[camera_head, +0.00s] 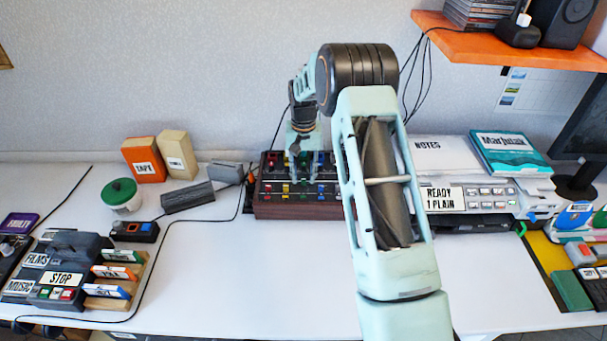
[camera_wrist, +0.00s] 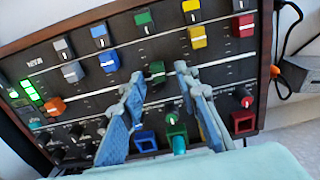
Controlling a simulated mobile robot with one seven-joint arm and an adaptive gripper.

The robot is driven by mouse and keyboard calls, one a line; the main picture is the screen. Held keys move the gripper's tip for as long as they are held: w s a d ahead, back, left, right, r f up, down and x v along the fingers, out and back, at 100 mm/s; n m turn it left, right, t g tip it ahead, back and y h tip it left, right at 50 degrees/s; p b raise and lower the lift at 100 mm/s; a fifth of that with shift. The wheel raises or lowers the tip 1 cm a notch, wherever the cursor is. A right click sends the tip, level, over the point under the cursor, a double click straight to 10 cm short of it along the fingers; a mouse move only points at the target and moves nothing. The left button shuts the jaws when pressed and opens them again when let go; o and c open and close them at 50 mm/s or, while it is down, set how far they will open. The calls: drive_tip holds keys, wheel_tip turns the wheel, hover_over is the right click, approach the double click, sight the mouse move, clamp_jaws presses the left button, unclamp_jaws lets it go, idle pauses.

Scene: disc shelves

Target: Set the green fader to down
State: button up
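The mixer panel (camera_head: 290,211) stands on the desk against the wall, with a dark face and brown wooden sides. In the wrist view, a green fader cap (camera_wrist: 157,72) sits lower than the blue and yellow caps beside it. Another green cap (camera_wrist: 143,19) is above it in the top row. My gripper (camera_wrist: 160,74) is open, its two fingers on either side of the lower green cap; I cannot tell whether they touch it. It also shows over the panel in the head view (camera_head: 304,180), where the arm hides part of the panel.
Blue (camera_wrist: 108,61) and yellow (camera_wrist: 197,38) caps flank the fingers. A blue square button (camera_wrist: 145,142) and a green square button (camera_wrist: 177,140) lie below. The printer (camera_head: 475,198) is right of the panel; the desk in front is clear.

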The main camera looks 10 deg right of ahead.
clamp_jaws()
idle(0.4)
